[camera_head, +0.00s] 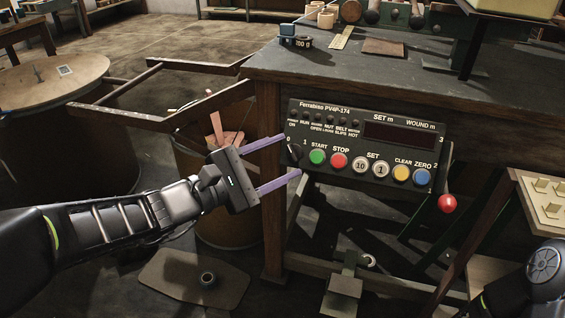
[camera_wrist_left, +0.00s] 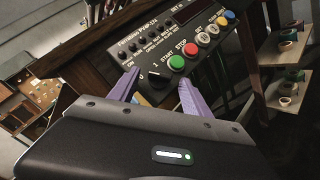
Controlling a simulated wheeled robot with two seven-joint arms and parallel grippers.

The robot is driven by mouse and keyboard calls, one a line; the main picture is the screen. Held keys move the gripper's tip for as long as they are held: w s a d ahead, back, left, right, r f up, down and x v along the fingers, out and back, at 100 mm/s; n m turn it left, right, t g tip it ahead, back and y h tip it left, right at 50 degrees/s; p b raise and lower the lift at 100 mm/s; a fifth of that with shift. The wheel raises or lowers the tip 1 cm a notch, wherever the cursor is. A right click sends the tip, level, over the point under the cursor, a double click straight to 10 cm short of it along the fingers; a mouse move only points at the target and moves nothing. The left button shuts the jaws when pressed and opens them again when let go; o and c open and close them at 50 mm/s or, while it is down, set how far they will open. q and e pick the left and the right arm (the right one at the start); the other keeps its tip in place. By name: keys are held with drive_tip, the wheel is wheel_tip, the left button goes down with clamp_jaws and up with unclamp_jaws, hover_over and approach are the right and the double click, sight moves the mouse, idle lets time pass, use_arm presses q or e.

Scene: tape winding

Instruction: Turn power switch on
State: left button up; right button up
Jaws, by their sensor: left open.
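The control panel (camera_head: 365,146) is a black box on the front of the workbench, with a dark display and coloured buttons. The power switch (camera_head: 294,152) is a small black knob at its left end, marked 0 and 1. It also shows in the left wrist view (camera_wrist_left: 157,77). Which mark it points to is hard to tell. My left gripper (camera_head: 292,155) is open, its two purple fingers reaching to either side of the knob; whether they touch it is unclear. It also shows in the left wrist view (camera_wrist_left: 158,78). My right gripper is not in view.
Green START (camera_head: 317,157) and red STOP (camera_head: 339,161) buttons sit just right of the knob. A red-knobbed lever (camera_head: 447,203) is at the panel's right. A round bin (camera_head: 225,215) with scraps stands behind my left gripper. The bench top (camera_head: 330,75) is above.

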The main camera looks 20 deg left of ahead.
use_arm(q)
drive_tip(key=shift+w+d, duration=0.25)
drive_tip(key=shift+w, duration=0.05)
drive_tip(key=shift+c, duration=0.5)
clamp_jaws()
